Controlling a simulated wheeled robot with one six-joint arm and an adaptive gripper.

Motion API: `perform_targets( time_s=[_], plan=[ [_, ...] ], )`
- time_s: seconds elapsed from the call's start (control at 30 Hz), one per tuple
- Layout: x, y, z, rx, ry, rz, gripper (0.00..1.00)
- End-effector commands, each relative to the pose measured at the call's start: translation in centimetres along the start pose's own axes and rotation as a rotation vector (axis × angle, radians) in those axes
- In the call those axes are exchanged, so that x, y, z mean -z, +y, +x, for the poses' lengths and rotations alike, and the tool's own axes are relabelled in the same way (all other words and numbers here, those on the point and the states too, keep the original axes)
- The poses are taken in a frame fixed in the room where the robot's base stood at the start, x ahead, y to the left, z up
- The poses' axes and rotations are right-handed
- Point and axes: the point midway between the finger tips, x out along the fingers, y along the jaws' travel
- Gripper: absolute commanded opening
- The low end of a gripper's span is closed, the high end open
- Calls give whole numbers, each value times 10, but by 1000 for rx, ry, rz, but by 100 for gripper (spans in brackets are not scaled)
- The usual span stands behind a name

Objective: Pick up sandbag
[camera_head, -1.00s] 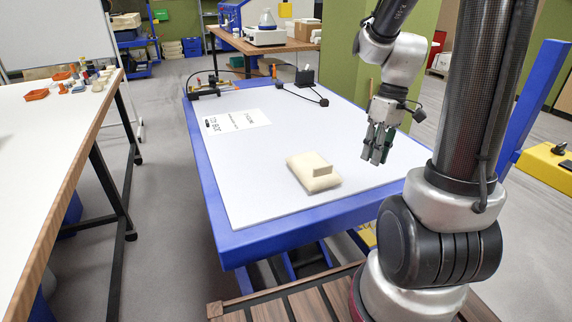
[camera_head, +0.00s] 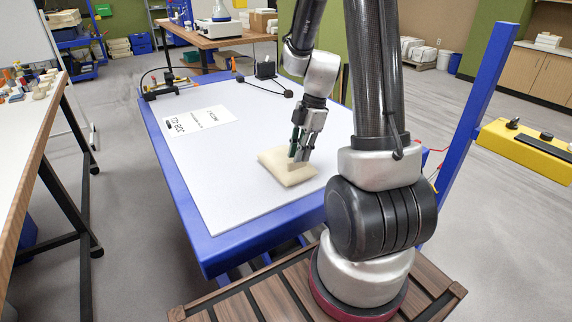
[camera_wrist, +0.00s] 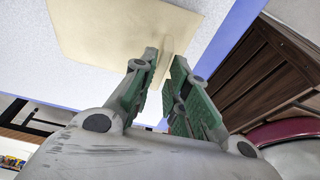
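The sandbag (camera_head: 283,170) is a cream, pillow-like bag with a raised block-shaped grip on top. It lies flat on the white top of the blue-framed table (camera_head: 218,197). My gripper (camera_head: 299,154) is right over the bag, fingers pointing down at the grip. In the wrist view the sandbag (camera_wrist: 110,28) fills the upper middle. There my gripper (camera_wrist: 165,62) has its green-padded fingers apart, one on each side of the raised grip. Small gaps seem to remain beside the grip, though contact is hard to judge. The fingers hide part of the grip in the head view.
A printed sheet (camera_head: 197,121) lies on the table left of the bag. A black clamp-like device (camera_head: 165,85) and a cabled black stand (camera_head: 265,70) are at the far edge. A blue post (camera_head: 478,105) rises at the right. The table's near left is clear.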

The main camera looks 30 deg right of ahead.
Motion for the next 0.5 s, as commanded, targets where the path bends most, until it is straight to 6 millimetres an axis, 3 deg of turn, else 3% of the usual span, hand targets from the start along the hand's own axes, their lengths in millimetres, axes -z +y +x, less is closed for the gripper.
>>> perform_targets(
  time_s=[0.13, 0.4, 0.5],
  plan=[
    [0, -1, 19, 3, 1, 0, 16],
    [0, 0, 23, 0, 0, 1, 16],
    [0, 0, 23, 0, 0, 1, 0]
  ],
)
